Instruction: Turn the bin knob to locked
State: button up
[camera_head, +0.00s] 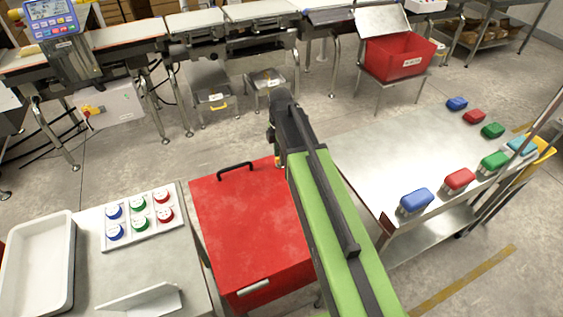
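A red bin (397,58) with a small white label and a raised pale lid sits on a stand at the back right. A closed red box (250,230) with a black handle on top and a silver plate on its near edge stands in front of me. I cannot make out a bin knob on either one. My green and black arm reaches forward over the right side of the red box. My gripper (280,98) is at its far end, past the black handle and short of the belt. Its fingers are too small and hidden to tell whether they are open.
The belt (250,13) runs along the back, with a blue display (52,18) at left and clear trays (215,97) below. A table with colored knobs (138,210) and a white tray (40,265) is at left.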

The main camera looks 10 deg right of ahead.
grip_shut()
dwell(0.3)
